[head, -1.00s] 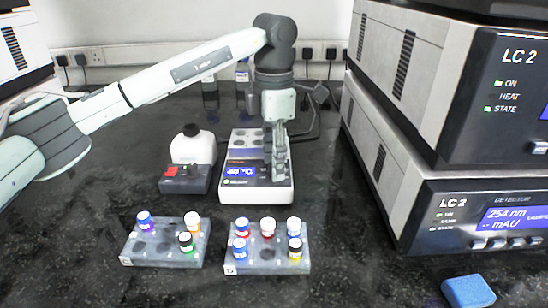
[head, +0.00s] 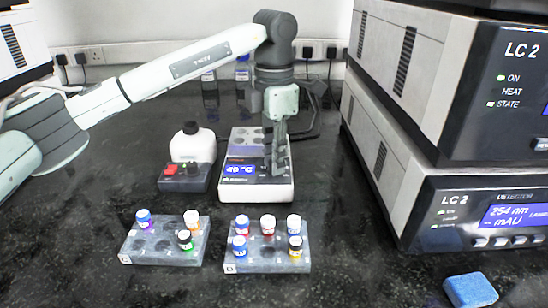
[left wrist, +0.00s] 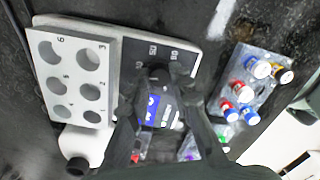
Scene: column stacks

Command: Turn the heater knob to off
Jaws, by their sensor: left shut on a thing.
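The heater (head: 230,194) is a white box with a lit blue display (head: 240,170) and a grey block with holes at its back. My left gripper (head: 275,168) points straight down at the right part of its front panel. In the left wrist view the dark round knob (left wrist: 157,72) sits between the fingertips of this gripper (left wrist: 158,78), which is shut on it. Printed dial marks show beside the knob. The fingers hide the knob in the head view, and its exact pointer direction cannot be read. My right gripper is not in view.
A white bottle (head: 192,145) and a small dark box with a red switch (head: 185,178) stand left of the heater. Two vial racks (head: 165,255) (head: 268,265) stand in front. Stacked LC units (head: 400,190) rise at the right, with a blue sponge (head: 469,291) before them.

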